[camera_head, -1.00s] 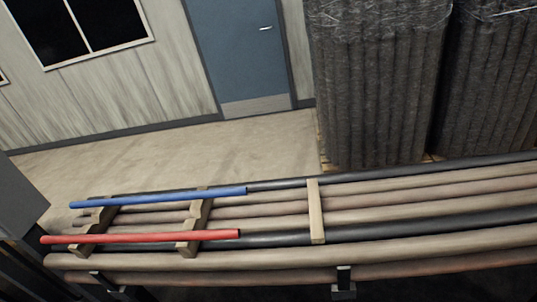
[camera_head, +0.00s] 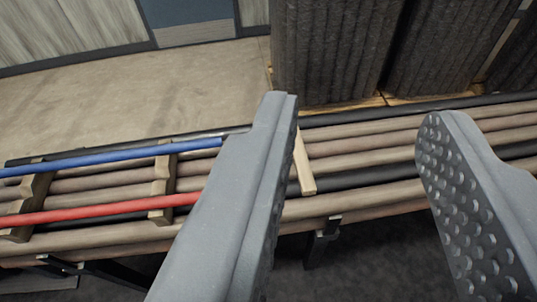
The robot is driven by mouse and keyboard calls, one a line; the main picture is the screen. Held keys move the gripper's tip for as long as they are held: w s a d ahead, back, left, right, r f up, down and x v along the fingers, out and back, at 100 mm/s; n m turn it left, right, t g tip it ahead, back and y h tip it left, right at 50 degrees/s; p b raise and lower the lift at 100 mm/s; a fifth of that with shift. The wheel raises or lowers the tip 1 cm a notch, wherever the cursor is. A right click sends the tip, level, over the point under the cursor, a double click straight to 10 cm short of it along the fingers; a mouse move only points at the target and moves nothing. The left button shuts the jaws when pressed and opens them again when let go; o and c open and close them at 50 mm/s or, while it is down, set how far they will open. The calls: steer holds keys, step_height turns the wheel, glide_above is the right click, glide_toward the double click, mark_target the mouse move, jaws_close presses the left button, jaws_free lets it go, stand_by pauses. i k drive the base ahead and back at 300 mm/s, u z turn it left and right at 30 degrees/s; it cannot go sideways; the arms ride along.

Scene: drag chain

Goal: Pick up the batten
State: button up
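The batten (camera_head: 303,166) is a short, pale wooden strip lying across the row of pipes near the picture's middle. My gripper (camera_head: 355,140) is open and empty, with its two grey fingers wide apart. The left finger stands in front of the batten's left side and hides part of it. The right finger, with its studded inner pad, is well to the right over the pipes. The batten shows in the gap, close beside the left finger. I cannot tell how far the fingertips are above it.
Brown and black pipes (camera_head: 370,154) lie side by side on a rack with dark brackets (camera_head: 320,238). A blue rod (camera_head: 105,158) and a red rod (camera_head: 100,208) rest on notched wooden blocks (camera_head: 163,183) at left. Wrapped dark bundles (camera_head: 335,50) stand behind on pallets. Bare floor lies behind left.

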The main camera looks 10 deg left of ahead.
mark_target(308, 186)
steer(key=u, duration=0.1)
steer(key=i, duration=1)
steer(key=z, duration=0.05)
